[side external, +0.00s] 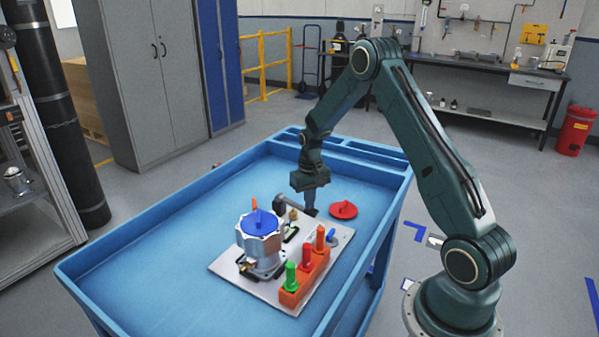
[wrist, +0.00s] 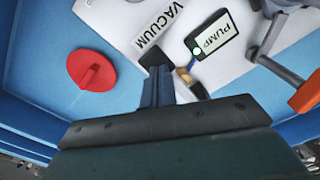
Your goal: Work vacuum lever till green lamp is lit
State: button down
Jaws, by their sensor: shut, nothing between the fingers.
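My gripper (side external: 309,209) is shut and points down at the far end of the pale base plate (side external: 232,268). In the wrist view its closed fingers (wrist: 157,84) reach toward the VACUUM label (wrist: 159,25), beside a brass-coloured part (wrist: 184,76). A dark-ended grey lever-like part (side external: 281,203) is close to the fingers in the side view; I cannot tell whether they touch.
A silver housing with a blue cap (side external: 259,224) stands on the plate. An orange block (side external: 311,268) with green, red and orange pegs is near its front edge. A red disc (side external: 343,209) lies beside the plate. The blue cart's left side (side external: 165,240) is clear.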

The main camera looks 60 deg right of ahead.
jog(key=shift+r, duration=2.9)
jog(key=shift+r, duration=2)
